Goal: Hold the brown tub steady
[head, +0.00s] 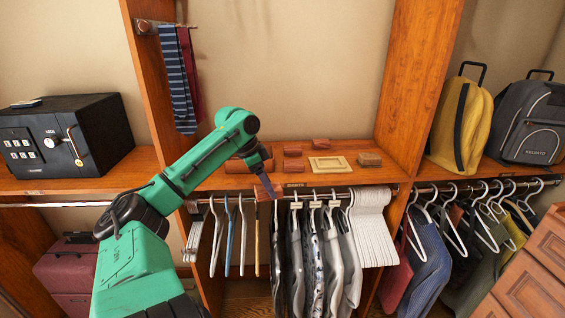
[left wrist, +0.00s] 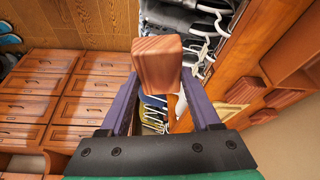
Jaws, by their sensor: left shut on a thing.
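The brown tub (left wrist: 156,62) is a small reddish-brown, wood-grained block-like piece. In the left wrist view it sits between the two purple fingers of my left gripper (left wrist: 160,92), which is shut on it. In the head view my green left arm reaches in from the left. There the left gripper (head: 263,178) points down at the shelf's front edge, with the tub (head: 268,192) at its tips, in front of the clothes rail. Whether the tub touches the shelf edge is hard to tell. My right gripper is not in view.
On the wooden shelf behind lie several small reddish boxes (head: 292,151) and a pale framed tray (head: 329,165). Hangers and clothes (head: 315,255) hang just below. Upright panels bound the bay.

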